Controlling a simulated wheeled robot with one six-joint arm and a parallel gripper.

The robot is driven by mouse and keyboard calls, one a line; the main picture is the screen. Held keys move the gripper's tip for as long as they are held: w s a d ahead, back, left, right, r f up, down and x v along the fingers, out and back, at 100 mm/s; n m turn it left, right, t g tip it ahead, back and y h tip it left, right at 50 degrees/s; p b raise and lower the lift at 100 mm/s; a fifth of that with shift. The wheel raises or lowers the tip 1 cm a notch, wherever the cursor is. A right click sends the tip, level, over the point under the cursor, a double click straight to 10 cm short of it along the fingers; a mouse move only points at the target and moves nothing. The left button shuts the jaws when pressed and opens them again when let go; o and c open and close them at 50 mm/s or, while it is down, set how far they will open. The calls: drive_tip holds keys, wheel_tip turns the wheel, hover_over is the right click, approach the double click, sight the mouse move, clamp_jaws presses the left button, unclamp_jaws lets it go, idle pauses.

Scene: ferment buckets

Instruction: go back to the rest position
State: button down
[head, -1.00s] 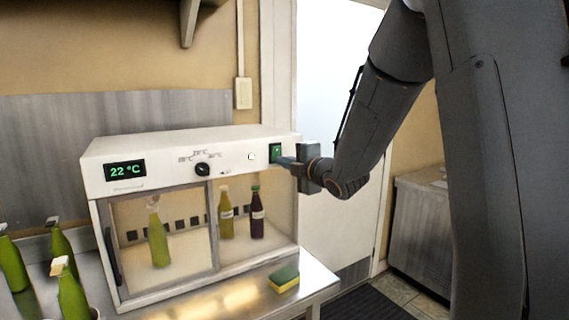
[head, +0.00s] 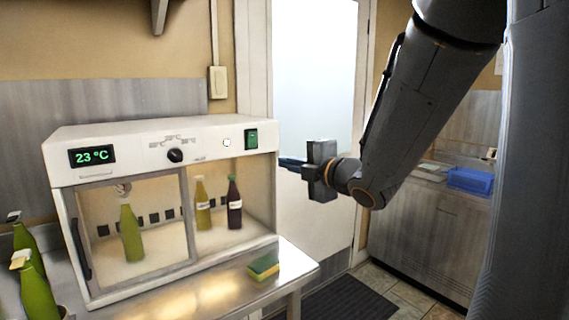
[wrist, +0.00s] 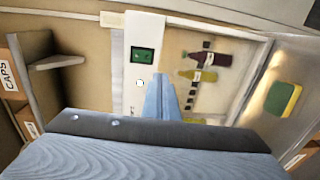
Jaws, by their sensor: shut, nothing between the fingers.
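My gripper (head: 283,163) is shut and empty. In the head view it is held in the air just right of the white incubator cabinet (head: 110,139), apart from it. In the wrist view my closed blue fingers (wrist: 160,98) point toward the cabinet's front panel. The panel has a green lit switch (head: 251,139), which also shows in the wrist view (wrist: 143,55), a dark knob (head: 175,155) and a display (head: 92,156) reading 23 °C.
Behind the cabinet's glass stand a green bottle (head: 131,232), a yellow bottle (head: 202,205) and a dark bottle (head: 234,203). A sponge (head: 263,267) lies on the steel table. More green bottles (head: 37,292) stand at left. A blue bin (head: 470,180) sits on the right counter.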

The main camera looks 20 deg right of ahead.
idle(0.3)
drive_tip(key=s+d+f+m+g+h, duration=0.1)
drive_tip(key=s+f+m+g+h, duration=0.2)
drive_tip(key=f+m, duration=0.4)
drive_tip(key=s+d+f+m+g+h, duration=0.1)
drive_tip(key=s+f+m+g+h, duration=0.3)
drive_tip(key=f, duration=0.6)
drive_tip(key=s+a+f+m+g+y, duration=0.1)
drive_tip(key=s+a+f+m+g, duration=0.2)
drive_tip(key=s, duration=0.5)
drive_tip(key=s+a+f+m+g, duration=0.2)
drive_tip(key=s+f+m+g, duration=0.3)
drive_tip(key=s+f+m, duration=0.2)
drive_tip(key=shift+s+a+y, duration=0.4)
drive_tip(key=shift+s, duration=0.15)
drive_tip(key=shift+f, duration=0.1)
